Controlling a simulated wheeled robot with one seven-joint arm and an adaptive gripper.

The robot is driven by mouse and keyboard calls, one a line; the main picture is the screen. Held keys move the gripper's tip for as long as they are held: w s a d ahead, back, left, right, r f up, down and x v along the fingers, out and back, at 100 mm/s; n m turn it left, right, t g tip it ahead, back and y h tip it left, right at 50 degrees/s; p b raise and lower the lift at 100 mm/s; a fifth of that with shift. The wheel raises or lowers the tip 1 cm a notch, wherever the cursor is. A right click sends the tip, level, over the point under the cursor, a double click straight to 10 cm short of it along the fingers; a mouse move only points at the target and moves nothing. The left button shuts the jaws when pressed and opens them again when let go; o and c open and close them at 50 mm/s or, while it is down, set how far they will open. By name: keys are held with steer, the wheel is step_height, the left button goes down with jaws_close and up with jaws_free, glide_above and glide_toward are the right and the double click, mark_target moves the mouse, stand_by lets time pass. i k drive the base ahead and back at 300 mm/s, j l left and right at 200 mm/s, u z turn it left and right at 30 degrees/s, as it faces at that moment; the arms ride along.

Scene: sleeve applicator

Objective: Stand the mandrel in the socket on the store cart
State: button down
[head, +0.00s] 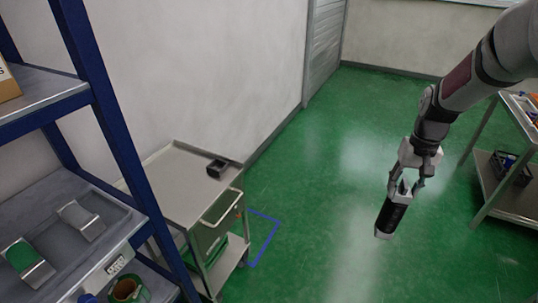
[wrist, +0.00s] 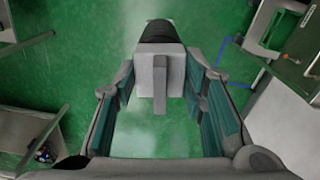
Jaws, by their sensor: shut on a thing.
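The mandrel (head: 391,214) is a black cylinder with pale grey ends. My gripper (head: 404,190) is shut on its upper end and holds it in the air over the green floor, hanging down and slightly tilted. In the wrist view its grey block-like end (wrist: 160,72) sits between my fingers, with the black body beyond. The store cart (head: 172,192) is a grey trolley against the wall, well to the left of my gripper. The socket (head: 217,168) is a small dark block on the cart's top near its far right corner; no mandrel stands in it.
A blue shelf rack (head: 108,115) with trays stands at the near left, beside the cart. A metal table (head: 510,200) with a lower shelf stands at the right. Blue tape (head: 263,240) marks the floor by the cart. Open green floor lies between cart and gripper.

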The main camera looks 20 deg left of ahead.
mark_target(219, 169)
steer(key=i+z, duration=0.15)
steer(key=i, duration=0.7)
steer(key=i+u, duration=0.3)
steer(key=u, duration=0.15)
steer(key=i+l+u, duration=0.15)
steer(key=i+u, duration=0.45)
steer(key=u, duration=0.25)
steer(key=i+u, duration=0.2)
steer(key=u, duration=0.25)
steer(key=i+u, duration=0.2)
steer(key=u, duration=0.25)
